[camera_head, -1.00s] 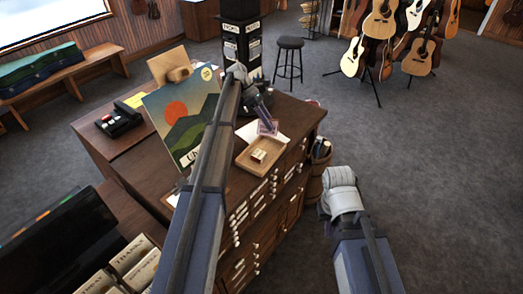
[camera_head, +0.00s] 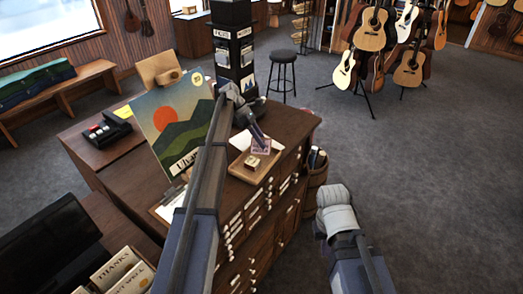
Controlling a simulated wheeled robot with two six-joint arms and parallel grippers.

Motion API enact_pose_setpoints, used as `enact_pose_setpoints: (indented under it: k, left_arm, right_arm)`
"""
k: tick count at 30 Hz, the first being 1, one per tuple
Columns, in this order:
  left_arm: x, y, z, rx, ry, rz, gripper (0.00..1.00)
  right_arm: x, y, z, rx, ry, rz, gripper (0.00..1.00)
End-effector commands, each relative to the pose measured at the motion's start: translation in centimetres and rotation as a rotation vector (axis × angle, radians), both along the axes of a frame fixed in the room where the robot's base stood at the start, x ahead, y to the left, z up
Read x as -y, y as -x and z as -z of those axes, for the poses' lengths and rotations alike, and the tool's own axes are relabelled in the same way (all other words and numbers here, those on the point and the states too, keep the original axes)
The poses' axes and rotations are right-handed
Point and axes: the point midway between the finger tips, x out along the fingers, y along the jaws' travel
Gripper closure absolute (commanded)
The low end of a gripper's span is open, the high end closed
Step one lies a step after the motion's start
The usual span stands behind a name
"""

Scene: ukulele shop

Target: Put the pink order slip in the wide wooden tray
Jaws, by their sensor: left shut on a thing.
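My left gripper (camera_head: 256,134) reaches over the wooden cabinet top and points down at the wide wooden tray (camera_head: 236,172). It is shut on the small pink order slip (camera_head: 261,146), which stands roughly upright at the back part of the tray. I cannot tell whether the slip's lower edge touches the tray. A small pale block with a dark top (camera_head: 252,163) lies in the tray, just in front of the slip. My right arm shows at the lower right, off the cabinet; its fingers are not visible.
A white sheet (camera_head: 240,140) lies behind the tray. A wooden barrel (camera_head: 316,178) stands beside the cabinet. Open carpet lies to the right.

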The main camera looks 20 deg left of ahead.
Motion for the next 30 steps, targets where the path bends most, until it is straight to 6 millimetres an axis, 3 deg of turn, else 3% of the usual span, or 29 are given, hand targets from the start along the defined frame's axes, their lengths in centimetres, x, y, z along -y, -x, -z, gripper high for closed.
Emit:
enact_pose_setpoints:
  k: [8,20,21,30]
  left_arm:
    - [0.0,0.0,3.5,0.0,0.0,0.0,1.0]
    - [0.0,0.0,3.7,0.0,0.0,0.0,1.0]
    - [0.0,0.0,3.7,0.0,0.0,0.0,0.59]
    - [0.0,0.0,3.6,0.0,0.0,0.0,0.3]
  right_arm:
    - [0.0,0.0,3.5,0.0,0.001,-0.007,1.0]
    - [0.0,0.0,3.7,0.0,0.002,-0.008,1.0]
    - [0.0,0.0,3.7,0.0,0.002,-0.009,1.0]
    - [0.0,0.0,3.6,0.0,0.002,-0.008,1.0]
